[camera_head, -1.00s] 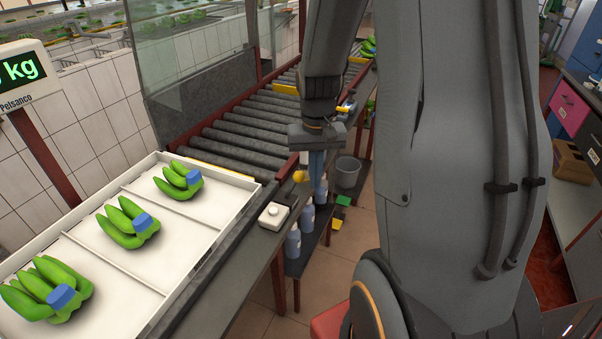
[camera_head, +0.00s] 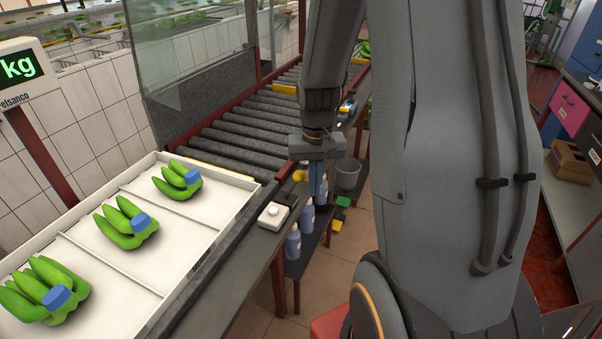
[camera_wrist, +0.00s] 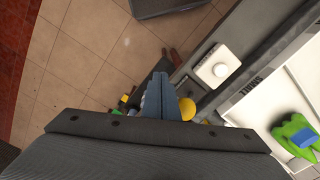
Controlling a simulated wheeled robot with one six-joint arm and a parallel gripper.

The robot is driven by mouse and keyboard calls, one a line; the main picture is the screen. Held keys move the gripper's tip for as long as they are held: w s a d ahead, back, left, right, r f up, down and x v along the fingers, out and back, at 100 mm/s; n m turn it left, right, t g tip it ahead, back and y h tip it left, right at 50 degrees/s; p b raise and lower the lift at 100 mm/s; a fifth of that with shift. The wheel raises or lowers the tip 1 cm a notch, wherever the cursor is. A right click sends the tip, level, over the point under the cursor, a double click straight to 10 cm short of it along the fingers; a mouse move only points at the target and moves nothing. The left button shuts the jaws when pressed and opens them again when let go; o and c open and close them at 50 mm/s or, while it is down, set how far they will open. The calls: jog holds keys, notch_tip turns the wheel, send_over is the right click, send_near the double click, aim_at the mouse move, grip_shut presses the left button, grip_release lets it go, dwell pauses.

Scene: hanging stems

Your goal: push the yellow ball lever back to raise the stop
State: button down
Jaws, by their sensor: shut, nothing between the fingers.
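The yellow ball (camera_head: 299,176) of the lever is at the edge of the conveyor's side, just left of my gripper in the head view. My gripper (camera_head: 318,188) points down with its blue fingers shut and empty. In the wrist view the fingers (camera_wrist: 160,95) are together, and the yellow ball (camera_wrist: 187,108) shows close beside them on the right. I cannot tell whether they touch. The lever's rod and the stop cannot be made out clearly.
A white box with a round button (camera_head: 273,215) sits on the ledge nearby. A white tray (camera_head: 225,214) holds several green banana clusters. The roller conveyor (camera_head: 235,135) runs behind. Spray bottles (camera_head: 293,243) and a grey bucket (camera_head: 347,174) are below.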

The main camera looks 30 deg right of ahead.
jog(key=shift+w+a, duration=0.9)
jog(key=shift+w, duration=0.25)
jog(key=shift+w+a, duration=0.85)
jog(key=shift+w, duration=0.3)
jog(key=shift+w+a, duration=0.9)
jog(key=shift+w, duration=0.25)
jog(key=shift+s+d+r+p, duration=0.15)
jog(key=shift+s+d+p, duration=0.25)
jog(key=shift+s+p, duration=0.15)
notch_tip(320, 180, up, 10)
jog(key=p, duration=0.7)
jog(key=s+a+f+n+b, duration=0.2)
jog(key=s+a+b, duration=0.2)
jog(key=s, duration=0.2)
jog(key=s+a+f+n+t+b, duration=0.1)
jog(key=s+a+f+n+b, duration=0.1)
jog(key=s, duration=0.5)
jog(key=a+f+b, duration=0.1)
jog(key=a+b, duration=0.1)
jog(key=b, duration=0.1)
jog(key=shift+s+a+f, duration=0.2)
jog(key=shift+a, duration=0.1)
